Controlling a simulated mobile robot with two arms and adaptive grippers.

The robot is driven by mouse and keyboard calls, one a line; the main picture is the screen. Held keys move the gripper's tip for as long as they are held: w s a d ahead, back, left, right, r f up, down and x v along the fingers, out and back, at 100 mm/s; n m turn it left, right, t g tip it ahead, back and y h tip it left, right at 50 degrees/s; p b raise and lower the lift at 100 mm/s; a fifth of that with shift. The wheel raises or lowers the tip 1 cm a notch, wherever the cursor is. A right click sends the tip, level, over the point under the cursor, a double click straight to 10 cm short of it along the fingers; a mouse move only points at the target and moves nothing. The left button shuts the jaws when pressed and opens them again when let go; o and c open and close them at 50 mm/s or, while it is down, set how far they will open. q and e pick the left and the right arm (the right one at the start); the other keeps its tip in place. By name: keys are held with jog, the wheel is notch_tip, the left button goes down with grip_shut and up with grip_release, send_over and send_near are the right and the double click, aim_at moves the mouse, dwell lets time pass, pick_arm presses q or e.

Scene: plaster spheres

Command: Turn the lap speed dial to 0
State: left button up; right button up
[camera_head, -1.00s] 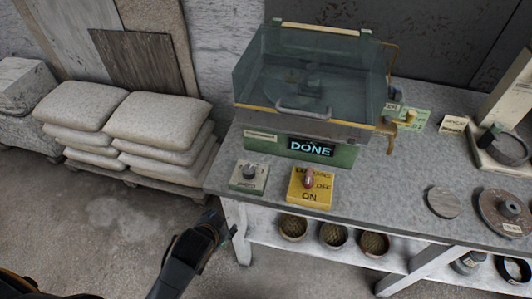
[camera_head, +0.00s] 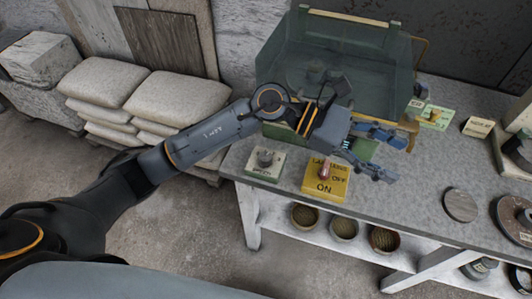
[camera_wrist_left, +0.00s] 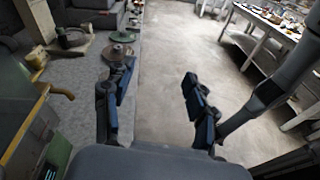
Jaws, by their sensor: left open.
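The speed dial (camera_head: 265,157) is a dark knob on a small pale box (camera_head: 262,170) with a label reading like "SPEED", at the bench's front left edge. The number it points to is too small to read. My left gripper (camera_head: 385,153) is open and empty, above the bench in front of the green machine, to the right of the dial and over the area behind the yellow switch box. In the left wrist view its two fingers (camera_wrist_left: 158,110) are spread apart, with floor between them. The dial does not show in that view. My right gripper is not in view.
A yellow ON/OFF box (camera_head: 324,188) with a red lever stands right of the dial. The green machine with a clear guard (camera_head: 335,50) stands behind, partly covered by my arm. Bowls (camera_head: 344,228) sit on the lower shelf. Sacks (camera_head: 180,98) are stacked at left.

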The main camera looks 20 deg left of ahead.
pick_arm(q)
jog(key=w+a+f+m+y, duration=0.1)
jog(key=a+f+m+y, duration=0.2)
jog(key=f+y, duration=0.15)
jog(key=m+t+y, duration=0.2)
jog(key=m+y, duration=0.2)
jog(key=y, duration=0.8)
send_near(266, 157)
jog(key=shift+h, duration=0.25)
jog(key=f+p, duration=0.1)
jog(key=f, duration=0.1)
jog(key=f+p, duration=0.1)
jog(key=f, duration=0.2)
jog(key=f+p, duration=0.2)
jog(key=shift+a+f, duration=0.35)
jog(key=shift+f, duration=0.65)
jog(key=c, duration=1.2)
